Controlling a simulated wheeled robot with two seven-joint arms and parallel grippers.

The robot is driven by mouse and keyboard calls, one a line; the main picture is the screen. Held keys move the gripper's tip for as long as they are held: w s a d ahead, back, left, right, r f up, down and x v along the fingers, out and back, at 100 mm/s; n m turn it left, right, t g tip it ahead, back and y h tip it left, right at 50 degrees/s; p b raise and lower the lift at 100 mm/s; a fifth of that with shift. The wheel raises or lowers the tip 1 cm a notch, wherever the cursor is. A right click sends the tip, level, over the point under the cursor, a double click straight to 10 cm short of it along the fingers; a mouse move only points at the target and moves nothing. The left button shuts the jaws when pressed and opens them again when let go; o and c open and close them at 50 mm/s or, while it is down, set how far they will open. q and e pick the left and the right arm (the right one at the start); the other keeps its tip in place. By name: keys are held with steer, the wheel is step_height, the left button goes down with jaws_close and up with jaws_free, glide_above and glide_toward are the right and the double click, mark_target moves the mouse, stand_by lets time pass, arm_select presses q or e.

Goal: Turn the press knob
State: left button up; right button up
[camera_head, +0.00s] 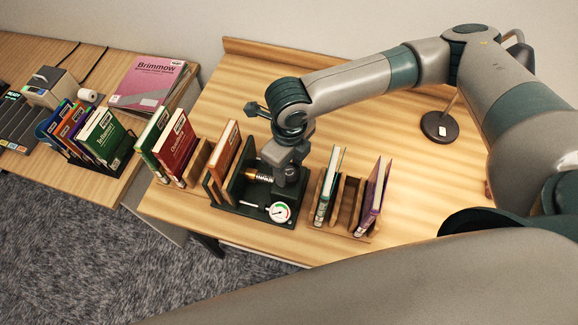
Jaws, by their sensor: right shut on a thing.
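A dark green book press (236,207) stands near the front edge of the wooden table. An orange-brown book (224,149) stands upright at its left side. A brass screw (264,177) shows inside the press. A round white dial gauge (279,211) with green and red marks sits at its front right corner. My right gripper (285,178) points down at the right part of the press. It is shut on the press knob, which is mostly hidden behind the fingers. My left gripper is not in view.
Wooden racks with upright books stand left (197,163) and right (344,212) of the press, close to my gripper. A round dark stand (439,127) is at the back right. A side table at left holds more books, a pink Brimmow book (150,82) and devices.

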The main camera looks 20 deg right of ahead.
steer(key=n, duration=0.4)
steer(key=shift+w+r+n, duration=0.1)
steer(key=shift+w+n, duration=0.05)
steer(key=shift+n, duration=0.15)
steer(key=n+b, duration=0.1)
steer(key=n, duration=0.4)
steer(key=shift+r+n+p, duration=0.15)
steer(key=shift+n+p, duration=0.15)
steer(key=shift+n, duration=0.8)
steer(key=shift+n+p, duration=0.5)
steer(key=shift+n, duration=0.1)
steer(key=shift+f, duration=0.2)
steer(key=o, duration=1.1)
steer(key=shift+c, duration=0.2)
steer(key=shift+r, duration=0.1)
